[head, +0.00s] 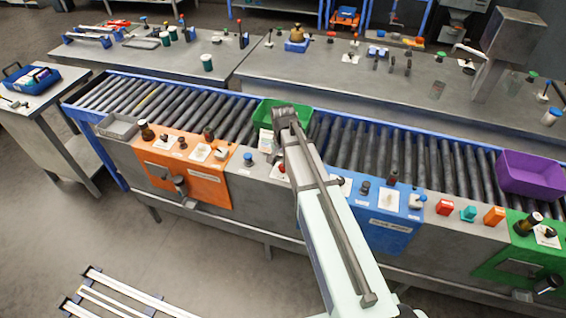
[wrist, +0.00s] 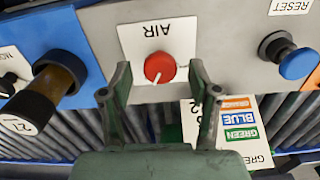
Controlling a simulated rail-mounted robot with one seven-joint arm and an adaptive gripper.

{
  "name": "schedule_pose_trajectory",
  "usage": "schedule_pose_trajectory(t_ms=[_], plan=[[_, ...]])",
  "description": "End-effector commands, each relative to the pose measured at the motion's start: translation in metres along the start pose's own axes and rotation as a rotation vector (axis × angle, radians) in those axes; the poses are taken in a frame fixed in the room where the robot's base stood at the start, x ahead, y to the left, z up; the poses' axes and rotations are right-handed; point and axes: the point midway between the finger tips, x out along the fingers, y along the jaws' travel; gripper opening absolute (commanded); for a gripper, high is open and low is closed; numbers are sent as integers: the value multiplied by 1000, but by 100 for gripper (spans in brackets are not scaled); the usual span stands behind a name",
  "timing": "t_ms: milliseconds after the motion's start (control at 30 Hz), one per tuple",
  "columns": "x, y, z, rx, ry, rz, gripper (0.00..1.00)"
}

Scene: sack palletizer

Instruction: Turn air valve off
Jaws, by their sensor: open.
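The air valve is a round red knob (wrist: 159,67) on a white plate (wrist: 135,40) marked AIR, which reads upside down in the wrist view. My gripper (wrist: 160,82) is open and empty, with one finger on each side of the knob in the picture. Neither finger appears to touch it, though the depth gap is hard to judge. In the head view, my gripper (head: 284,118) is above the conveyor's front panel, and my arm hides much of the area around the valve.
In the wrist view, a blue RESET button (wrist: 297,62) is at right and a dark brown-topped knob (wrist: 56,82) at left. A card with coloured labels (wrist: 238,132) lies below. In the head view, a green bin (head: 265,109) and a purple bin (head: 530,176) sit on the rollers.

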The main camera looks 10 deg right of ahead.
Motion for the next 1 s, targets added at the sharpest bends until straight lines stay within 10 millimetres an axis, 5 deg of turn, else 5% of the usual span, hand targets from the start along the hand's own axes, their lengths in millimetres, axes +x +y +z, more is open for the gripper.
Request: schedule_pose_trajectory(t_ms=[267,467,1000], plan=[[2,0,0,0,0,0,61],[1,0,0,0,0,0,2],[2,0,0,-97,-1,1,2]])
